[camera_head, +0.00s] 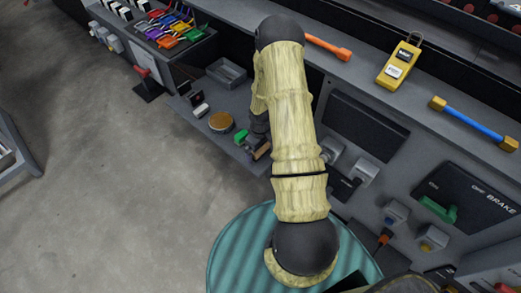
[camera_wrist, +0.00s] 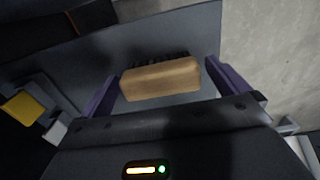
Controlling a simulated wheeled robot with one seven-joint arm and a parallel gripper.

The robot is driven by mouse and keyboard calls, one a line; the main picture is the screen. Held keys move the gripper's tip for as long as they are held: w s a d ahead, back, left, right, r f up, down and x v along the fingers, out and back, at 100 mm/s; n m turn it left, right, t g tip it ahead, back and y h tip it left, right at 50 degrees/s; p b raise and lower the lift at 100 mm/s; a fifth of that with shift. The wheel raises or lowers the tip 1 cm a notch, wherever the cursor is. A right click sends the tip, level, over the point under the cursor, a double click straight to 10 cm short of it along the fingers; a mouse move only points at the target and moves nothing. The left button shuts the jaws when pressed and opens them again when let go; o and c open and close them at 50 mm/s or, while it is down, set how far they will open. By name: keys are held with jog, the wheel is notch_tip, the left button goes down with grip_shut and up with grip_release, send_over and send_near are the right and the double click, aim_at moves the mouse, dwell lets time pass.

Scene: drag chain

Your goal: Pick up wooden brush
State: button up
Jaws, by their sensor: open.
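The wooden brush (camera_wrist: 160,82) shows in the wrist view as a light brown wooden block with dark bristles along its far side. It lies on a grey shelf surface. My gripper (camera_wrist: 161,72) is open, with one purple finger on either side of the brush. A gap shows at the right finger; the left finger is very close to the brush's end, and I cannot tell if it touches.
A console with a yellow control box (camera_head: 394,72) runs along the right. Open floor lies left.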

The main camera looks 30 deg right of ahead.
dwell(0.3)
jog(key=c, duration=1)
jog(key=shift+r, duration=0.1)
notch_tip(320, 180, up, 10)
jog(key=shift+f+b, duration=0.1)
jog(key=shift+b, duration=0.7)
